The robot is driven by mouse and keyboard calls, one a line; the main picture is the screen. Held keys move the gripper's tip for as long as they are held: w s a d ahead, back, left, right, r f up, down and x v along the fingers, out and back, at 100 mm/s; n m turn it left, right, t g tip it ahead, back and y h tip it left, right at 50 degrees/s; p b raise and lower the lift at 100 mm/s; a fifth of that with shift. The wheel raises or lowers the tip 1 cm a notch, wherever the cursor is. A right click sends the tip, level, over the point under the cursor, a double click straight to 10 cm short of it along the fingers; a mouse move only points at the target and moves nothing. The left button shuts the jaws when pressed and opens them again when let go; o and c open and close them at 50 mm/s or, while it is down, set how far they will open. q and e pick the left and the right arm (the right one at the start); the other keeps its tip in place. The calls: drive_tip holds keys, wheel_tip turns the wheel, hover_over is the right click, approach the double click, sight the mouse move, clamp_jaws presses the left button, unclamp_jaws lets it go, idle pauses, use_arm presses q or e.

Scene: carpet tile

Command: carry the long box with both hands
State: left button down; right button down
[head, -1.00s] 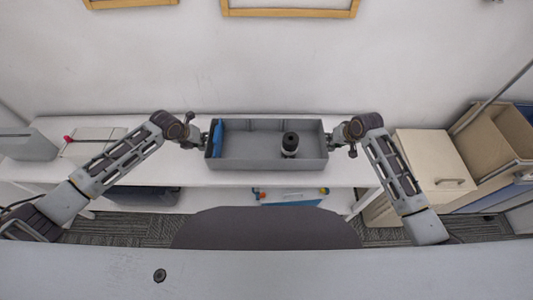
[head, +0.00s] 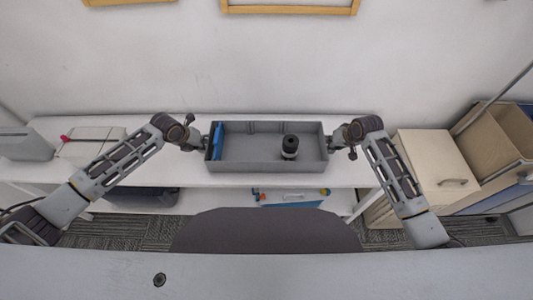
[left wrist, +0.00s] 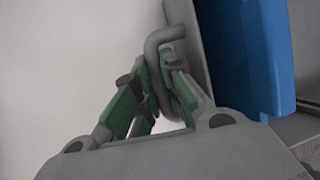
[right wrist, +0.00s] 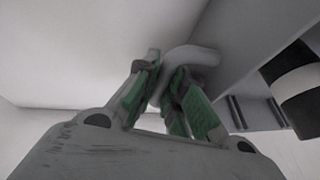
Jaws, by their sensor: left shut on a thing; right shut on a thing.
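The long grey open box (head: 262,167) is in the middle of the head view, over the white table. A blue item (head: 217,141) stands at its left end, and a black and white cylinder (head: 290,147) stands right of its middle. My left gripper (head: 203,141) is shut on the handle (left wrist: 163,45) at the box's left end. My right gripper (head: 335,142) is shut on the handle (right wrist: 190,58) at the right end. The box looks about level. I cannot tell for sure whether its underside touches the table.
The white table (head: 100,172) runs along the wall, with a pale box (head: 90,145) on its left part. Cream drawers (head: 432,165) and an open cardboard box (head: 500,135) stand to the right. A dark chair back (head: 265,230) is in front of the table.

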use_arm(q)
drive_tip(key=shift+a+f, duration=0.1)
drive_tip(key=shift+f, duration=0.05)
use_arm(e)
drive_tip(key=shift+f, duration=0.15)
use_arm(q)
drive_tip(key=c, duration=1.6)
unclamp_jaws()
use_arm(e)
drive_tip(key=c, duration=1.6)
unclamp_jaws()
use_arm(q)
drive_tip(key=shift+o, duration=0.5)
use_arm(e)
drive_tip(key=shift+o, duration=0.5)
use_arm(q)
drive_tip(key=shift+r, duration=0.25)
use_arm(e)
drive_tip(key=shift+r, duration=0.2)
